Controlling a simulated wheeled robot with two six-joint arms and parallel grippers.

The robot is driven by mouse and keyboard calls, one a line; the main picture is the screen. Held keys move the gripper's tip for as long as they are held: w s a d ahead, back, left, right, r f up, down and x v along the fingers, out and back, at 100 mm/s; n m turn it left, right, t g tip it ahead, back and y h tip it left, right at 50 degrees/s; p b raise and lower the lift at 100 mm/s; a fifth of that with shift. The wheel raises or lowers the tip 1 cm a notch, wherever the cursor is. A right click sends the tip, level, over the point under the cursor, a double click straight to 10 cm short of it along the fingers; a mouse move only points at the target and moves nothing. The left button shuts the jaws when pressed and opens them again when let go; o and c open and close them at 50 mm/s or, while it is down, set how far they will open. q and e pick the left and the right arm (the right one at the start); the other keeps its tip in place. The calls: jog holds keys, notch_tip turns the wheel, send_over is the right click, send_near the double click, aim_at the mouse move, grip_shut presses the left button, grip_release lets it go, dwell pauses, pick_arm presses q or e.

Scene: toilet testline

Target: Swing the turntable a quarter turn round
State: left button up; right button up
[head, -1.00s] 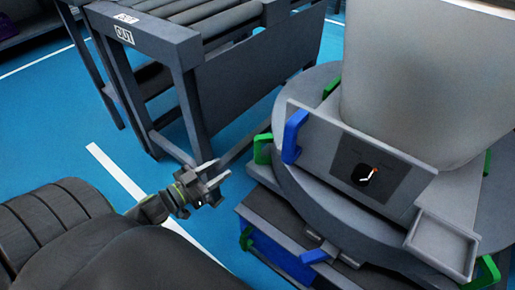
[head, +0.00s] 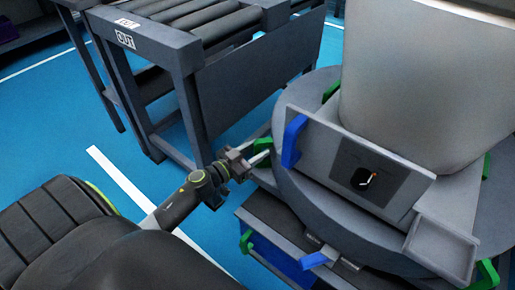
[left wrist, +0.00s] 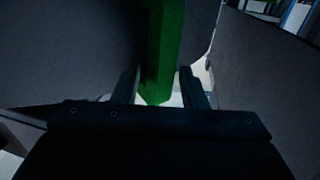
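The turntable (head: 312,200) is a grey round disc at the right of the head view. Green handles stick out from its rim; the near left one (head: 263,146) is beside my left gripper (head: 262,157). In the left wrist view a green handle (left wrist: 164,45) stands between the two fingertips of my left gripper (left wrist: 158,88), which look open with the handle between them. I cannot tell how far the fingers reach past it. My right gripper is not in view.
A white toilet body (head: 420,90) stands on the turntable. A grey panel with a black dial (head: 367,178) and a blue handle (head: 293,141) is at its front. Below are a blue drawer (head: 280,262) and another blue handle (head: 314,260). A roller conveyor (head: 185,55) stands behind my left arm.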

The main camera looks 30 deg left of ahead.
pick_arm(q)
jog(key=shift+w+d, duration=0.15)
jog(key=shift+w, duration=0.35)
grip_shut()
jog(key=shift+s, duration=0.1)
